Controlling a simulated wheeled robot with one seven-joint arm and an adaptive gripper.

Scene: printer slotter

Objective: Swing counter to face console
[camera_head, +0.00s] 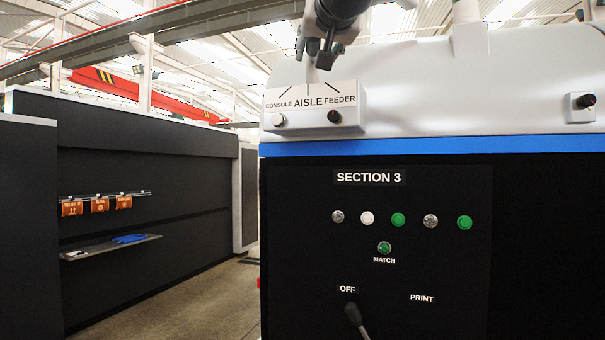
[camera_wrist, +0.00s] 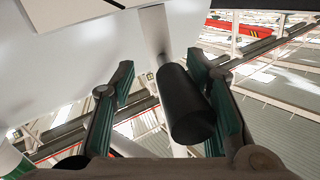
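A pale box (camera_head: 350,97) labelled CONSOLE, AISLE and FEEDER, with tick lines, sits on the machine's light top in the head view. A thin pale post (camera_head: 311,73) rises behind its AISLE label. My gripper (camera_head: 320,48) is above that label and hides what is behind it. In the wrist view my gripper (camera_wrist: 161,62) has its green-padded fingers apart. A black cylindrical grip (camera_wrist: 188,105) on a pale shaft (camera_wrist: 154,32) lies between them, nearer the right finger. A gap shows on its left; contact on its right cannot be told. I cannot tell which way the counter faces.
The box front has a pale knob (camera_head: 278,120) and a black knob (camera_head: 334,116). Below is a black SECTION 3 panel (camera_head: 300,240) with several lamps and a lever (camera_head: 354,318). An aisle floor (camera_head: 215,300) is clear beside another dark machine (camera_head: 110,135).

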